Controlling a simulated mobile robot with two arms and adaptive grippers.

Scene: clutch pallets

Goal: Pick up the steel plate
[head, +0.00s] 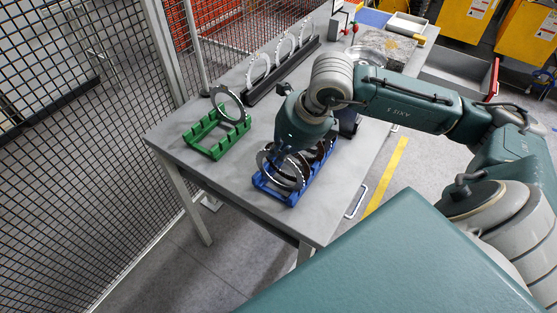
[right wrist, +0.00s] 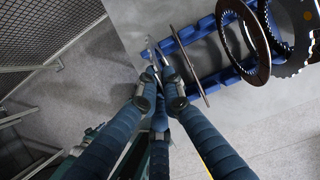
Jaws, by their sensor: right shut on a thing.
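The blue rack (head: 283,193) stands near the front edge of the grey table and holds several ring-shaped plates. A shiny steel plate (head: 264,161) stands upright at its near end, under my right gripper, with darker rings behind it. In the right wrist view my right gripper (right wrist: 158,60) has its fingers close together, shut on the steel plate at the end of the blue rack (right wrist: 196,32). The fingertips partly hide the grip. A thin plate (right wrist: 204,95) shows edge-on just right of the fingers. My left gripper is not in view.
A green rack (head: 207,151) with one upright ring (head: 228,104) stands to the left. A black rack (head: 262,87) with several rings lies behind. The table (head: 330,205) is bare around the blue rack. A mesh fence (head: 80,150) runs along the left.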

